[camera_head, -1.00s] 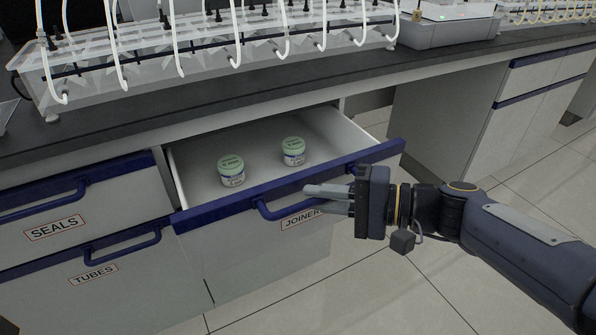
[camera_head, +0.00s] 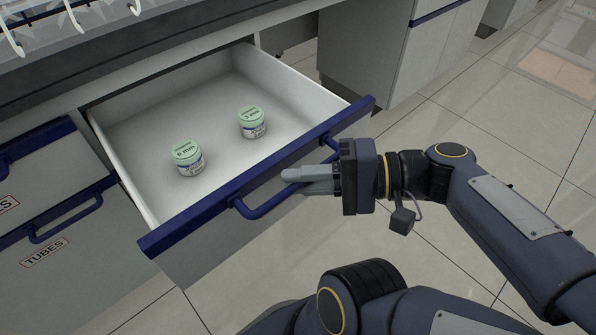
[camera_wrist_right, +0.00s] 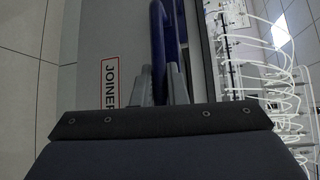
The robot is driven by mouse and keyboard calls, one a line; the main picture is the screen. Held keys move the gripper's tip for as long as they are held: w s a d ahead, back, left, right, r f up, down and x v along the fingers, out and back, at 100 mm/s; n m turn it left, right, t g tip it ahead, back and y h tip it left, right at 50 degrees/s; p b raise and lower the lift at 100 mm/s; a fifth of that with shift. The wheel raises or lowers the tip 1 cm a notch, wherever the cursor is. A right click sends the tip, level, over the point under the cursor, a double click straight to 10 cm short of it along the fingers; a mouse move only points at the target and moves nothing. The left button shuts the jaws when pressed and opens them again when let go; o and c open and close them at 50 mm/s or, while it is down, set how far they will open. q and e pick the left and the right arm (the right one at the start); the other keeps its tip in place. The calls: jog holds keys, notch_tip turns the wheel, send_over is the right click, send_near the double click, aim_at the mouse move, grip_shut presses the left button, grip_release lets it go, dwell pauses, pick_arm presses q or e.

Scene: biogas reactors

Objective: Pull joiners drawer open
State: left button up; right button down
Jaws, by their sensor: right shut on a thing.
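The joiners drawer (camera_head: 130,131) is pulled well out from under the bench in the head view. Its front has a blue top edge and a blue bar handle (camera_head: 262,208). Two jars with green lids, a nearer one (camera_head: 188,160) and a farther one (camera_head: 252,124), stand upright in the drawer. My left gripper is not seen.
A drawer labelled TUBES (camera_head: 50,245) is closed at the left, with its own blue handle. Another cabinet (camera_head: 375,45) stands at the back right. Reactor racks with white tubes (camera_wrist_right: 285,75) are on the bench. Tiled floor (camera_head: 480,150) is clear to the right.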

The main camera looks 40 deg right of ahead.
jog(key=c, duration=1.5)
grip_release()
jog(key=shift+o, duration=0.2)
jog(key=shift+d, duration=0.1)
jog(key=p+v, duration=0.1)
jog(key=v, duration=0.6)
jog(key=shift+s+d, duration=0.25)
jog(key=shift+s, duration=0.05)
